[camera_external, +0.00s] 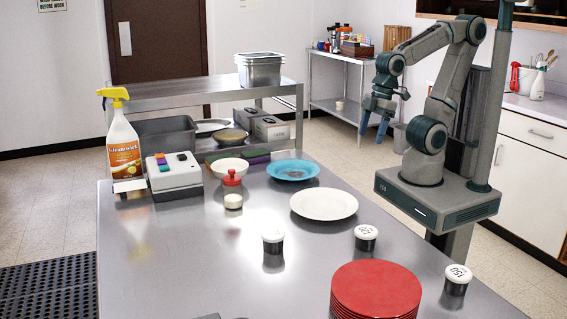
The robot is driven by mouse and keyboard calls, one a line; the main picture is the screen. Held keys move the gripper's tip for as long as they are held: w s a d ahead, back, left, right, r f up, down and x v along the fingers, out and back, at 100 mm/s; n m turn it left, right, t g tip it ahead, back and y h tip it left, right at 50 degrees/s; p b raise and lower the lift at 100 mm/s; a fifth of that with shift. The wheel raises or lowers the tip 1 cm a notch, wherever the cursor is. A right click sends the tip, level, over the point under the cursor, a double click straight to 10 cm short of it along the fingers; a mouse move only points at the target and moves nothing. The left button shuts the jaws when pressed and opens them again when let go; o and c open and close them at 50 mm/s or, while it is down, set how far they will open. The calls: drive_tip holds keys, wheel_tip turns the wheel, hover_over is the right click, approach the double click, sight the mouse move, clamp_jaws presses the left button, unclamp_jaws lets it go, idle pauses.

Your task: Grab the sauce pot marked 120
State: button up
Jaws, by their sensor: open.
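Several small dark pots with white lids stand on the steel table (180,270). The right pot (456,285) has a lid marking that looks like 150. The middle pot (366,242) has a marked lid, but its small, turned figures are too unclear to read surely. The left pot (273,246) has a lid marking washed out by glare. I cannot tell for certain which is marked 120. My gripper (373,128) is open and empty, its blue fingers pointing down, raised beyond the table's far right side and apart from all the pots.
A stack of red plates (376,288) stands between the middle and right pots, nearer the front. A white plate (324,204), blue plate (293,170), white bowl (230,167), label machine (174,176) and spray bottle (123,145) stand further back.

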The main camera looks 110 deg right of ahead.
drive_tip(key=w+a+r+n+g+b, duration=0.1)
drive_tip(key=w+a+r+n+b, duration=0.15)
drive_tip(key=w+a+n, duration=0.5)
drive_tip(key=n+g+b, duration=0.2)
drive_tip(key=n+b, duration=0.1)
drive_tip(key=n, duration=0.9)
hover_over(366, 230)
drive_tip(key=a, duration=0.1)
wheel_tip(366, 230, down, 3)
drive_tip(key=shift+m, duration=0.25)
wheel_tip(366, 230, down, 8)
drive_tip(key=shift+d+r+b, duration=0.1)
drive_tip(key=shift+r+b, duration=0.15)
drive_tip(key=shift+b, duration=0.3)
drive_tip(key=shift+d+f, duration=0.2)
drive_tip(key=shift+f, duration=1.15)
drive_tip(key=shift+d+f, duration=0.15)
drive_tip(key=shift+f, duration=1.2)
drive_tip(key=c, duration=1)
